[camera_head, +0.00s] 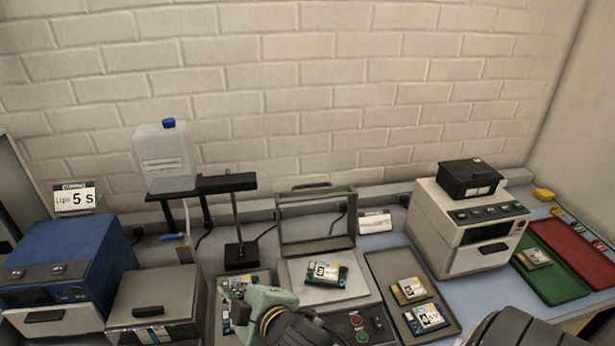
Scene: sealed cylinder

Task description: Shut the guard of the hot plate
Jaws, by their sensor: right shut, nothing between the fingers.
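The hot plate (356,287) is a grey unit with red and green buttons on its front panel. Its guard (317,246) is a framed, see-through panel with a handle on top. It stands upright at the rear of the plate, raised open. A circuit board with a white label (327,273) lies on the plate. My right gripper (254,302) is shut and empty, low in front of the plate's left side, over a tray of boards. Its fingertips are hard to make out. My left gripper is not in view.
A tray (381,271) with two boards lies right of the hot plate, beside a white oven (430,232). A black stand (241,254) and a grey lidded box (155,293) are to the left. Red (572,244) and green trays are at far right.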

